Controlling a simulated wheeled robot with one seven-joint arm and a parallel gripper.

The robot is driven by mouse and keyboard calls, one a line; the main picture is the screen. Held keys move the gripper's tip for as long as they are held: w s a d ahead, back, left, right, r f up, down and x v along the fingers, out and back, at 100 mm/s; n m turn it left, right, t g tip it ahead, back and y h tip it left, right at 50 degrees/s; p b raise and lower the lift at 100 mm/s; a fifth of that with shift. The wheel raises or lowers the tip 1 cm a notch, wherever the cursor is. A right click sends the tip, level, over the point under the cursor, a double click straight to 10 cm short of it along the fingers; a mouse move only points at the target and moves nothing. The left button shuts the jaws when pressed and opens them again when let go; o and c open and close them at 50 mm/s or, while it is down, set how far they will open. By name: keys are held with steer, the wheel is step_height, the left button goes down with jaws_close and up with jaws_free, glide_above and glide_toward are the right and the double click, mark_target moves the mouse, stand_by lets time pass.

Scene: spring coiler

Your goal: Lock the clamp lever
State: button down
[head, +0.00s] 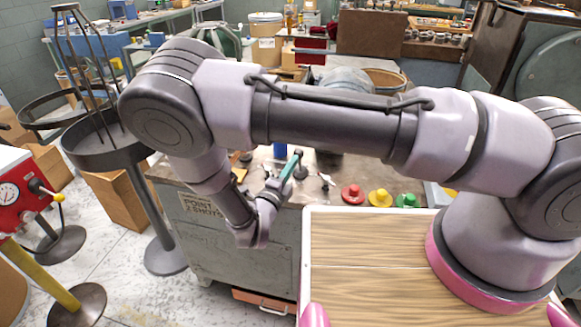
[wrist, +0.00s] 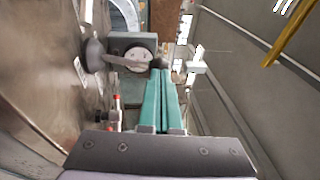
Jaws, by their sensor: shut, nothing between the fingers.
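My gripper (head: 297,155) reaches over the metal bench top in the head view, its teal fingers pointing away from me. In the wrist view my gripper (wrist: 159,72) is shut and empty, the fingers side by side. Just beyond and left of the tips is a grey block with a pale round disc (wrist: 138,57). A grey bar (wrist: 117,62) runs from a dark rounded knob (wrist: 95,52) toward the disc; it may be the clamp lever, but I cannot tell surely. Whether the tips touch anything is unclear. In the head view the clamp parts are too small to make out.
Red (head: 352,194), yellow (head: 380,198) and green (head: 407,201) buttons stand along the bench's right front. A red-tipped part (wrist: 116,101) is left of my fingers in the wrist view. A pale fitting (wrist: 195,61) is right of the tips. A black stand (head: 107,150) is left of the bench.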

steer(key=shift+r, duration=0.1)
steer(key=w+r+g, duration=0.1)
steer(key=w+g, duration=0.1)
steer(key=w+r+g+y, duration=0.1)
steer(key=w+d+r+n+g+y, duration=0.1)
steer(key=w+g, duration=0.1)
steer(key=shift+w+g, duration=0.3)
steer(key=w, duration=0.1)
steer(key=w+g, duration=0.1)
steer(key=shift+w+d, duration=0.3)
steer(key=shift+w, duration=0.1)
stand_by(0.5)
steer(key=shift+r, duration=0.1)
